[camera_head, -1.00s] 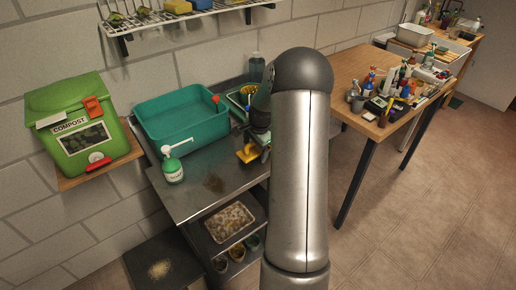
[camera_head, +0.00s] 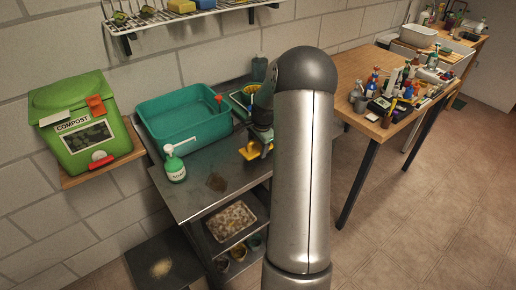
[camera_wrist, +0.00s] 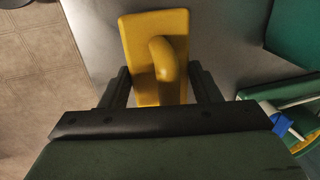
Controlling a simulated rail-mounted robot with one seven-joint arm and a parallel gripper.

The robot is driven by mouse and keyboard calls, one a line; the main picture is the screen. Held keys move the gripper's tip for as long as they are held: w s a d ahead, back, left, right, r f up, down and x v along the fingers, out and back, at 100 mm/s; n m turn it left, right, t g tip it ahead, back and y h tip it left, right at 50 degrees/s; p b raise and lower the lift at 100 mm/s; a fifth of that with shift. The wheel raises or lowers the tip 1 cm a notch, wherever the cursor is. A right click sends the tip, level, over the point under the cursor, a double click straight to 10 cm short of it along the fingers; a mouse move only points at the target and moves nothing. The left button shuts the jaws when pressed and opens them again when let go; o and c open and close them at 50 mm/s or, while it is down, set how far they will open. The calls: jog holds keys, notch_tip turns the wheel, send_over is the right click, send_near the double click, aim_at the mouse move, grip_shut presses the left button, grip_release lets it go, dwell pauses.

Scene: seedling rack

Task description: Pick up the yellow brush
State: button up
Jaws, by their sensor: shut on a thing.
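The yellow brush (camera_wrist: 153,32) has a flat rectangular body with a raised, rounded handle. In the wrist view it lies between the two dark fingers of my gripper (camera_wrist: 160,88), which is shut on it. The near end of the brush is hidden behind the gripper's body. In the head view the yellow brush (camera_head: 250,150) shows at the right part of the steel bench (camera_head: 205,200), partly covered by my gripper (camera_head: 258,142). I cannot tell whether it still touches the bench.
A teal tub (camera_head: 182,118) and a white-green spray bottle (camera_head: 174,165) stand left of my gripper. A green tray (camera_wrist: 290,92) lies close on its right in the wrist view. A wooden table (camera_head: 372,122) with crowded bottles stands to the right.

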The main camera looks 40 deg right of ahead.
jog(key=s+a+r+b, duration=0.4)
jog(key=s+r, duration=0.8)
jog(key=s, duration=0.1)
jog(key=shift+s, duration=0.2)
